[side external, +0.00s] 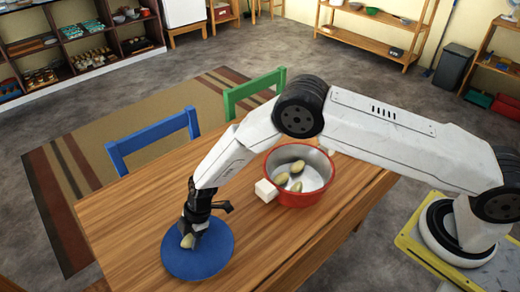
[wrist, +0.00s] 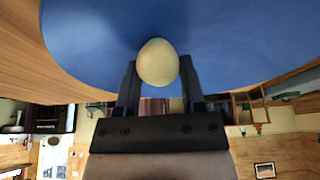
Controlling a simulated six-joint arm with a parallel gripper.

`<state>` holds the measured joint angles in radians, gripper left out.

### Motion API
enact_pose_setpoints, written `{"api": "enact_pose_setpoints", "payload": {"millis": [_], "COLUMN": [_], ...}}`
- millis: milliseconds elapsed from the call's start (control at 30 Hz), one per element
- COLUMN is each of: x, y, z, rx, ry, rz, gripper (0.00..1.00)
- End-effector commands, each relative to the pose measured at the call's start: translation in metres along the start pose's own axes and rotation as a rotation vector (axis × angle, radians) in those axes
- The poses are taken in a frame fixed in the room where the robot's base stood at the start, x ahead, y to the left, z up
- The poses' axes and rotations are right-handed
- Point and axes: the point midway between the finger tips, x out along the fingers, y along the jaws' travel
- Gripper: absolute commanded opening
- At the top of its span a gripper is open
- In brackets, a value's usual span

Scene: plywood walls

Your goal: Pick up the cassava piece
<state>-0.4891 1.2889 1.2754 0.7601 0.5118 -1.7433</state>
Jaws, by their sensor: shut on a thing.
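A pale cassava piece (wrist: 158,62) shows between the two fingers of my gripper (wrist: 158,82) in the wrist view. My gripper is shut on it. In the side external view, my gripper (side external: 188,238) is low over a round blue plate (side external: 205,262) on the wooden table. Part of the cassava piece (side external: 187,242) shows at the fingertips, close to the plate's upper left part. I cannot tell whether it touches the plate. The blue plate (wrist: 230,45) fills much of the wrist view behind the piece.
A red pot (side external: 305,198) with light handles stands on the table (side external: 130,222) to the right, with several brownish pieces (side external: 297,166) inside. A blue chair (side external: 155,140) and a green chair (side external: 255,92) stand at the far table edge. The table left of the plate is clear.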

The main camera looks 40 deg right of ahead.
Motion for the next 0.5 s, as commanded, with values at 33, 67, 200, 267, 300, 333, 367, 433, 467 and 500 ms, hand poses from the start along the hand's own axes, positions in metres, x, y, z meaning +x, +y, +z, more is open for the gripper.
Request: {"api": "enact_pose_setpoints", "payload": {"millis": [33, 67, 200, 267, 300, 333, 367, 433, 467, 500], "x": [0.000, -0.001, -0.004, -0.007, -0.009, -0.011, -0.013, -0.019, -0.022, -0.026], "y": [0.000, 0.000, 0.001, 0.001, 0.001, 0.001, 0.001, 0.001, 0.001, 0.001], "z": [0.000, 0.000, -0.002, -0.003, -0.004, -0.005, -0.006, -0.008, -0.010, -0.011], "rx": [0.000, 0.000, -0.001, -0.001, -0.001, -0.001, -0.001, 0.000, 0.000, 0.000], "ry": [0.000, 0.000, 0.001, 0.001, 0.001, 0.001, 0.001, 0.002, 0.002, 0.002], "rz": [0.000, 0.000, 0.001, 0.002, 0.002, 0.002, 0.002, 0.002, 0.002, 0.002], "gripper": [0.00, 0.00, 0.00, 0.00, 0.00, 0.00, 0.00, 0.00, 0.00, 0.00]}}
